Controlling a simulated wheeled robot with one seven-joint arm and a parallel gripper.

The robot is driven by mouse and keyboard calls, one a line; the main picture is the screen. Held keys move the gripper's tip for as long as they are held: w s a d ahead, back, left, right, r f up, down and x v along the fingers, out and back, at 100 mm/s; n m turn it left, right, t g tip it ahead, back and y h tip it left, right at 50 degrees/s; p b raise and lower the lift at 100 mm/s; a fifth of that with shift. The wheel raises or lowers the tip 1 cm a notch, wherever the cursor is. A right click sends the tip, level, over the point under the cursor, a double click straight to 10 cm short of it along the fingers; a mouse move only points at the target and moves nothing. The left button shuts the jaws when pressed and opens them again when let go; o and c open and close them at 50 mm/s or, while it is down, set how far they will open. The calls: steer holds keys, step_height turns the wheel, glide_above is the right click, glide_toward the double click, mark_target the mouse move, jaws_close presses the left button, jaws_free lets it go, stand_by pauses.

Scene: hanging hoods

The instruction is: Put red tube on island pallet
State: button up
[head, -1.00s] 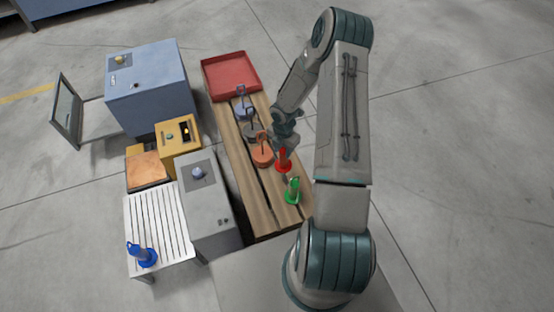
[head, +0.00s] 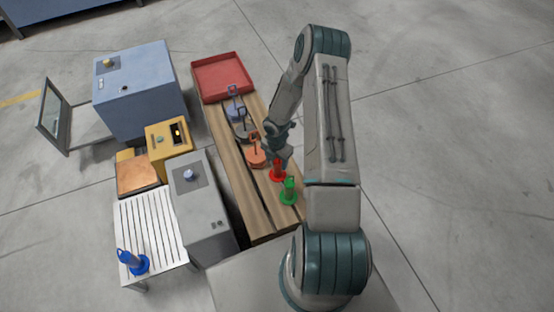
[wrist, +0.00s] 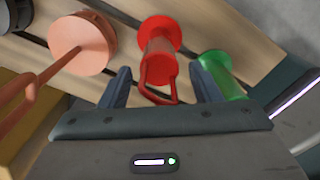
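The red tube (head: 277,173) stands on the wooden slatted platform (head: 232,165), with a wide red base and a loop handle. In the wrist view the red tube (wrist: 158,62) lies between the two fingers of my gripper (wrist: 162,88). The fingers are open, with a gap on each side of its handle. In the head view my gripper (head: 279,153) is just above the red tube and hides its top. A white slatted table (head: 150,225) stands at lower left. I cannot tell which slatted surface is the island pallet.
A green tube (head: 289,192) stands close beside the red one, near my right finger. An orange round piece with a handle (head: 256,152) is on the other side. Farther along are grey and blue pieces and a red tray (head: 222,93). A blue tube (head: 132,262) is on the white table.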

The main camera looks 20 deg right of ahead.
steer(key=shift+r, duration=0.15)
step_height(320, 180, up, 12)
steer(key=p, duration=0.5)
step_height(320, 180, up, 12)
steer(key=m+h, duration=0.2)
steer(key=m, duration=0.4)
glide_above(277, 161)
steer(key=s, duration=0.2)
steer(key=s+a+r+m, duration=0.3)
steer(key=s+r+m, duration=0.15)
steer(key=r, duration=0.45)
steer(key=s+a+r+m+y, duration=0.1)
steer(key=s+a+r+m, duration=0.2)
steer(key=s+r+m, duration=0.3)
steer(key=s+a+r+m+t+y, duration=0.1)
steer(key=s+a+r+m, duration=0.3)
steer(key=s+r+m, duration=0.2)
steer(key=shift+s+a+r+m, duration=0.25)
steer(key=shift+s+m, duration=0.8)
steer(key=shift+s, duration=0.8)
